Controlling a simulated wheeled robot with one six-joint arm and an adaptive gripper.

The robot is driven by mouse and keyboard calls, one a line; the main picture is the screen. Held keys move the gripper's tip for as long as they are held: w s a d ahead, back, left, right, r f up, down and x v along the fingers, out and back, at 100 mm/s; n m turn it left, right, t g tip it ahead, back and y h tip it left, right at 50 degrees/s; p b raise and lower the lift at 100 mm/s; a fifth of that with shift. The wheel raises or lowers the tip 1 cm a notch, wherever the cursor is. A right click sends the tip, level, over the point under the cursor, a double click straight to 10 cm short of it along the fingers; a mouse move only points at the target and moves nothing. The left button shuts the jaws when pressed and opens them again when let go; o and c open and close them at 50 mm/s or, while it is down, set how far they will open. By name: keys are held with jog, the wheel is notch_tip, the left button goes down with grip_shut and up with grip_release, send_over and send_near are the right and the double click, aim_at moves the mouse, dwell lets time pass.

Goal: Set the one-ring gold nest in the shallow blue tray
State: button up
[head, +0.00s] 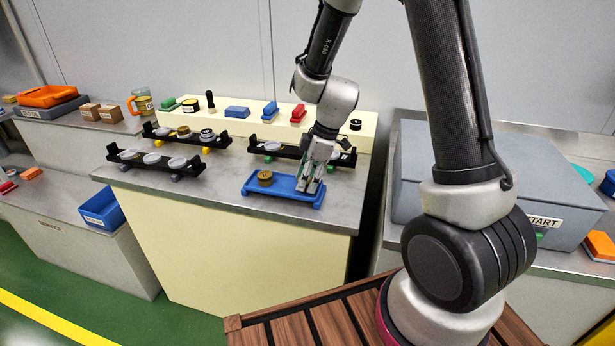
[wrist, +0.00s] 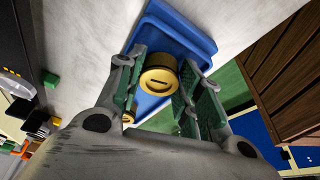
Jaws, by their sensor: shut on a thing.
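The shallow blue tray (head: 283,195) lies near the front edge of the middle counter. My gripper (head: 312,187) points down over the tray's right part, fingers shut on a gold nest. In the wrist view the held gold nest (wrist: 158,82) is a short cylinder with a dark bar mark on its face, between the green finger pads. The blue tray (wrist: 190,32) is behind it; whether the nest touches the tray floor I cannot tell. Another gold round piece (head: 265,176) stands in the tray's left part; it is mostly hidden by a finger in the wrist view (wrist: 127,117).
Black racks (head: 155,163) with round parts stand at the left, and another black rack (head: 272,148) is right behind the tray. A cream ledge (head: 225,122) behind bears blue, red and green blocks. A large grey box (head: 480,185) stands to the right.

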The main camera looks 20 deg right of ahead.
jog(key=shift+f, duration=0.15)
jog(key=o, duration=1.1)
jog(key=shift+o, duration=0.2)
jog(key=v, duration=1.2)
jog(key=shift+d, duration=0.1)
